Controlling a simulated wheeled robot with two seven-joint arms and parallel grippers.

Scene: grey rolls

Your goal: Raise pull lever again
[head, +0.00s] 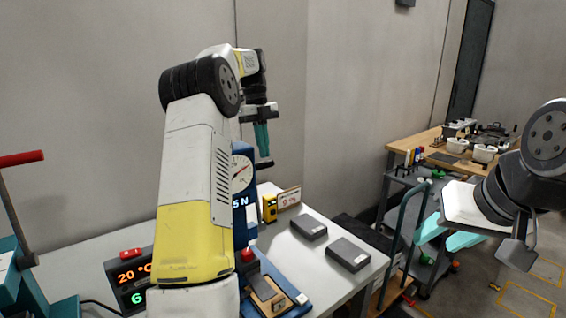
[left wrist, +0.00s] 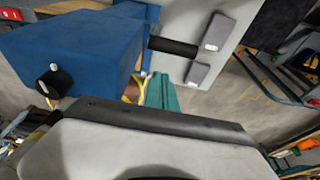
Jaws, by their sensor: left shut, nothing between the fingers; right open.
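A blue test stand (head: 243,205) with a round dial gauge (head: 241,173) stands on the table, largely hidden behind my left arm. A short black lever handle (head: 264,164) sticks out from its right side. The handle also shows in the left wrist view (left wrist: 173,46), beside the blue housing (left wrist: 75,45). My left gripper (head: 262,146) is shut and empty, pointing down, with its teal fingertips just above the handle; I cannot tell if they touch. Teal fingers show in the left wrist view (left wrist: 162,93). My right gripper (head: 446,236) is open and empty at the right, away from the stand.
A red-handled lever (head: 20,158) stands at far left near a display box (head: 130,275). Two dark grey blocks (head: 309,227) (head: 347,254) and a yellow device (head: 269,208) lie on the white table. A cart (head: 405,185) and wooden bench (head: 425,138) stand at right.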

